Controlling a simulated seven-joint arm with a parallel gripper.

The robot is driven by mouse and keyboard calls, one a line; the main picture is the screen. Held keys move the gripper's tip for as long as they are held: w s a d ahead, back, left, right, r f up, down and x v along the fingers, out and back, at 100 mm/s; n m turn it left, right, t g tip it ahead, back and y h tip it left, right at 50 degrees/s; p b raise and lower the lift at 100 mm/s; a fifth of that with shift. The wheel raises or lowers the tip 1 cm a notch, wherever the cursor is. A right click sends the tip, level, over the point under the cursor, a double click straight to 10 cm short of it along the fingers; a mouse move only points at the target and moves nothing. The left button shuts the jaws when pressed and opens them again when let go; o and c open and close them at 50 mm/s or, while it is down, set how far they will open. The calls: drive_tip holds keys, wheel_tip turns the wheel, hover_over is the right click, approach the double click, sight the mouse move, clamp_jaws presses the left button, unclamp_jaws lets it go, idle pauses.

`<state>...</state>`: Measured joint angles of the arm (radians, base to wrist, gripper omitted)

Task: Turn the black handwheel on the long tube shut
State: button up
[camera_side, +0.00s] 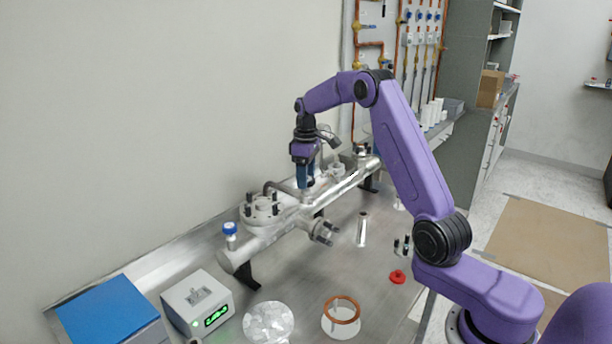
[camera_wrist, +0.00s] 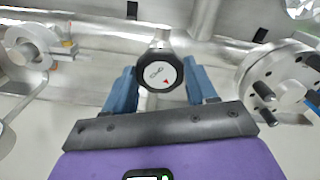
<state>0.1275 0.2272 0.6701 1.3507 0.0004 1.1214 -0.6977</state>
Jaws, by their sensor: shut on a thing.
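The long tube (camera_side: 340,188) is a metal vacuum pipe running diagonally along the bench, and its bare metal also shows in the wrist view (camera_wrist: 75,82). The black handwheel (camera_wrist: 160,71) has a pale round face with a small red mark and sits on a short metal neck. My gripper (camera_side: 305,183) points down over the tube from above. In the wrist view its two blue fingers stand on either side of the handwheel, shut on its rim. In the side view the fingers hide the handwheel.
A bolted flange (camera_side: 262,209) and a blue-capped valve (camera_side: 230,231) are on the tube's left part. A grey box with green display (camera_side: 197,303), crumpled foil (camera_side: 268,322), a copper ring (camera_side: 342,301) and a red ring (camera_side: 397,276) lie in front. A wall is close behind.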

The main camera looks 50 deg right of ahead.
drive_tip(key=m, duration=0.4)
drive_tip(key=shift+r+m, duration=0.1)
drive_tip(key=shift+m, duration=0.3)
drive_tip(key=m, duration=0.3)
drive_tip(key=shift+m, duration=0.3)
drive_tip(key=m, duration=2)
drive_tip(key=shift+m, duration=0.3)
drive_tip(key=o, duration=1.1)
drive_tip(key=shift+c, duration=0.2)
